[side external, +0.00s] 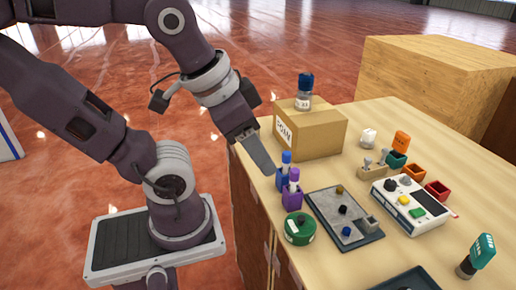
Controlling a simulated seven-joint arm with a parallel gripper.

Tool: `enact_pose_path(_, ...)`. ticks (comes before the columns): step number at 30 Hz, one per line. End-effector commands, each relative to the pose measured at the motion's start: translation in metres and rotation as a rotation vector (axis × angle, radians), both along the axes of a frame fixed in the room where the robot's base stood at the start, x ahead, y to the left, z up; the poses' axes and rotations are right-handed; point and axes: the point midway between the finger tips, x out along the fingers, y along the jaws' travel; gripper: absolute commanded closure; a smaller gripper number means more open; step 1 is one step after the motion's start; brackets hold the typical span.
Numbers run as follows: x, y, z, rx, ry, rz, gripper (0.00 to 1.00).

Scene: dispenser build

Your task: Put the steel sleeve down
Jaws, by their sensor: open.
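I cannot pick out the steel sleeve with certainty in the side external view. A small grey block-like part (369,223) stands at the right of a dark grey tray (330,206), but I cannot tell if it is the sleeve. The tray also holds a few small dark, brown and blue pieces. My gripper (268,168) points down at the table's left edge, close to a blue holder (281,181) with a pen-like item. My gripper is open, and I see nothing held in it. Its far finger is hidden.
A cardboard box (318,134) with a blue-capped bottle (304,92) stands behind my gripper. A purple holder (292,199) and a green round container (299,228) are in front. A white device (409,222), coloured cups and a teal-topped tool (482,250) stand to the right.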

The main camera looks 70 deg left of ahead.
Motion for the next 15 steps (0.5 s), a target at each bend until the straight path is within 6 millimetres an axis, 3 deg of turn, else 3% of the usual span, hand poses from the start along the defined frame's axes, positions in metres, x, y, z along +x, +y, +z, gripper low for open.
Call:
enact_pose_path(3,-0.003,-0.009,0.004,-0.046,-0.025,0.014,0.51)
enact_pose_path(13,-0.002,-0.008,0.004,-0.042,-0.024,0.014,0.51)
enact_pose_path(15,-0.002,-0.008,0.013,-0.042,-0.026,0.013,0.51)
